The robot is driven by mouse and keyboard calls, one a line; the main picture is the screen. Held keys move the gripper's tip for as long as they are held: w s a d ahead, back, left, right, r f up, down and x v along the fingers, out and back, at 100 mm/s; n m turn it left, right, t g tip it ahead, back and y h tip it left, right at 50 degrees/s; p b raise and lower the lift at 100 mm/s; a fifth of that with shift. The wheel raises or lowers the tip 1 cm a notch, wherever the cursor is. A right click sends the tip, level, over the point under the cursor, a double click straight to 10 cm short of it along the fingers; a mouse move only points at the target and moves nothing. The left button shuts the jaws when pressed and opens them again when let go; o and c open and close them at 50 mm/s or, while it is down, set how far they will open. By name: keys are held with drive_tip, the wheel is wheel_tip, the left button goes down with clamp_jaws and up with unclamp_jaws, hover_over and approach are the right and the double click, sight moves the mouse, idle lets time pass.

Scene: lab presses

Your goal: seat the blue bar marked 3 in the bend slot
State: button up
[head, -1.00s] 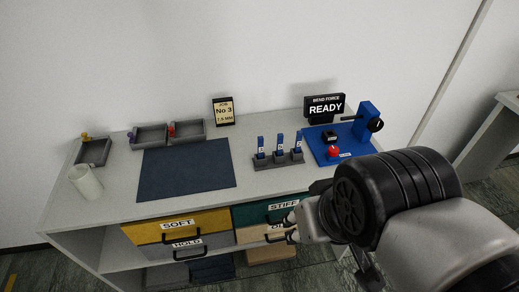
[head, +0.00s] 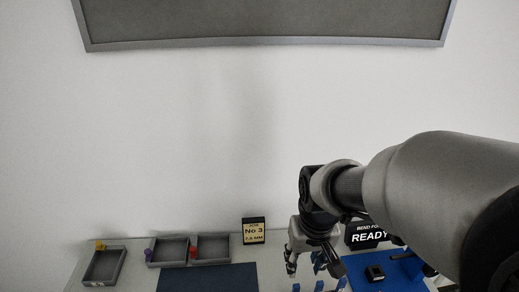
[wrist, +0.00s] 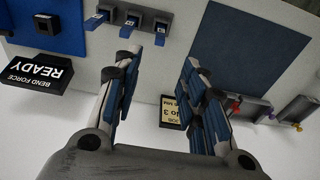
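Three blue bars stand in a grey rack, and their tops show at the bottom edge of the head view. In the wrist view the bars are a left one (wrist: 97,19), a middle one (wrist: 129,28) and a right one (wrist: 160,34); their marks are too small to read surely. My gripper (head: 310,264) is above the bench near the rack, its fingers open and empty in the wrist view (wrist: 155,66). A black block (head: 375,273) on the blue bend fixture (head: 405,267) also shows in the wrist view (wrist: 44,25). I cannot make out its slot.
The READY display (head: 368,236) stands right of my gripper, behind the fixture. A job card reading No 3 (head: 254,231) stands at the back. A dark blue mat (head: 210,278) lies clear to the left. Grey trays (head: 104,267) with small coloured knobs stand farther left.

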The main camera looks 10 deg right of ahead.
drive_tip(key=b, duration=0.3)
hover_over(297, 286)
drive_tip(key=f, duration=0.6)
drive_tip(key=s+f, duration=0.1)
drive_tip(key=f, duration=0.2)
drive_tip(key=shift+w+f+b, duration=0.2)
drive_tip(key=shift+f+b, duration=0.25)
drive_tip(key=shift+f, duration=0.55)
drive_tip(key=shift+w+f+b, duration=0.2)
drive_tip(key=shift+f+b, duration=0.2)
drive_tip(key=shift+f, duration=0.65)
drive_tip(key=shift+w+f+b, duration=0.2)
drive_tip(key=shift+f+b, duration=0.25)
drive_tip(key=shift+f, duration=0.55)
drive_tip(key=shift+r, duration=0.1)
clamp_jaws()
